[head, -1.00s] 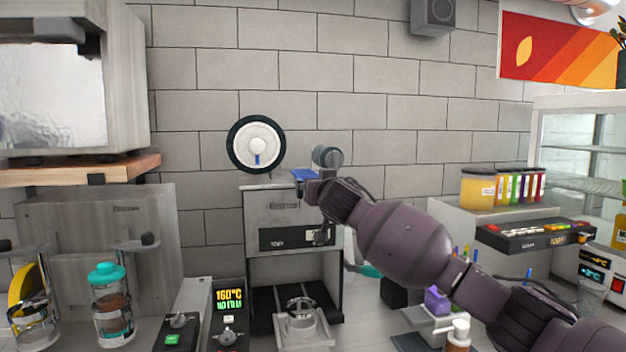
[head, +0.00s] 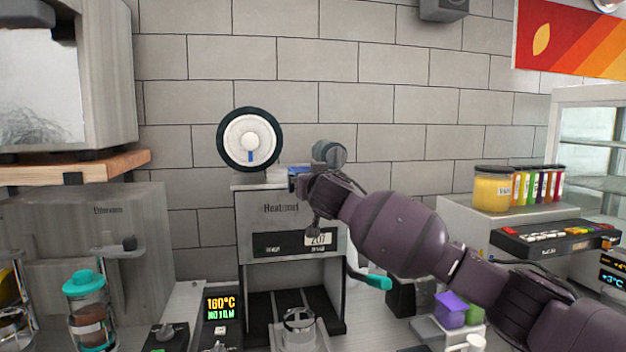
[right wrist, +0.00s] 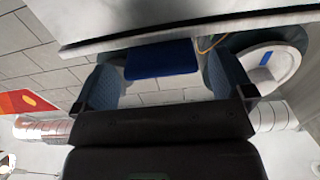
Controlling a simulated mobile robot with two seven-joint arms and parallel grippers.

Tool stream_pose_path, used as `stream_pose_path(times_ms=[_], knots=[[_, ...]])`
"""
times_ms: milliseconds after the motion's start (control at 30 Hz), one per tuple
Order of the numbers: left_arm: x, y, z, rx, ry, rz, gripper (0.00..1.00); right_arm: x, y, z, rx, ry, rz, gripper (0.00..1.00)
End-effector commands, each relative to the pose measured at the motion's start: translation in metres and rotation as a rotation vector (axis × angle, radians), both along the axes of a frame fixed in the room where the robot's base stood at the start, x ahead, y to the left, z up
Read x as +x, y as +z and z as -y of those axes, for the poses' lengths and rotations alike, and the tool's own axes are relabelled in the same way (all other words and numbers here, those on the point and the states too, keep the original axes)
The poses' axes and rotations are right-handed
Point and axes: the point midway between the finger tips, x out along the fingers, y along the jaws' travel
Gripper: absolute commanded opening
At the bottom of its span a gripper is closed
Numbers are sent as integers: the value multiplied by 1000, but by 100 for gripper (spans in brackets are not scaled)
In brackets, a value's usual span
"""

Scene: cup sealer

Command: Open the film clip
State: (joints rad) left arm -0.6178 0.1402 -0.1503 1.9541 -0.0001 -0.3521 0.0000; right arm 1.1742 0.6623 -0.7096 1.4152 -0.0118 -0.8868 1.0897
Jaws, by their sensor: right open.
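The cup sealer (head: 290,215) stands against the tiled wall, with a round white film reel (head: 249,139) with a black rim above it. A blue tab (head: 250,157) sits on the reel's hub; it also shows in the right wrist view (right wrist: 266,59). A blue block (head: 297,171) is at the sealer's top right edge. In the right wrist view this block (right wrist: 161,58) lies between the spread fingers of my right gripper (right wrist: 164,82), with gaps on both sides. In the head view my right gripper (head: 303,184) is at the sealer's top right corner, partly hiding the block. My left gripper is out of view.
A teal-tipped handle (head: 376,282) sticks out right of the sealer, below my right arm. A teal-lidded jar (head: 88,310) stands at left. Colored containers (head: 492,188) stand on a grey unit at right.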

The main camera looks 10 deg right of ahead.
Motion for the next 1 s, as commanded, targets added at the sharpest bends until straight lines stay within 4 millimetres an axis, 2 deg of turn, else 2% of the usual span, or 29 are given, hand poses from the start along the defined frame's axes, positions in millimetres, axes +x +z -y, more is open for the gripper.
stream_pose_path(times_ms=[133, 167, 467, 767, 1000], knots=[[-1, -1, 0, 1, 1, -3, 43, 0, 0, 0, 0, 0, 0, 99], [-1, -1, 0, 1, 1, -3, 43, 0, 0, 0, 0, 0, 1, 96], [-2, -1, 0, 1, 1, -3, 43, 0, 0, 0, 0, 0, 0, 50], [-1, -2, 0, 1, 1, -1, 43, 0, 1, 0, -31, 0, 1, 50], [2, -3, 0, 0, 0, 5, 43, 0, 4, -1, -157, 1, 0, 50]])
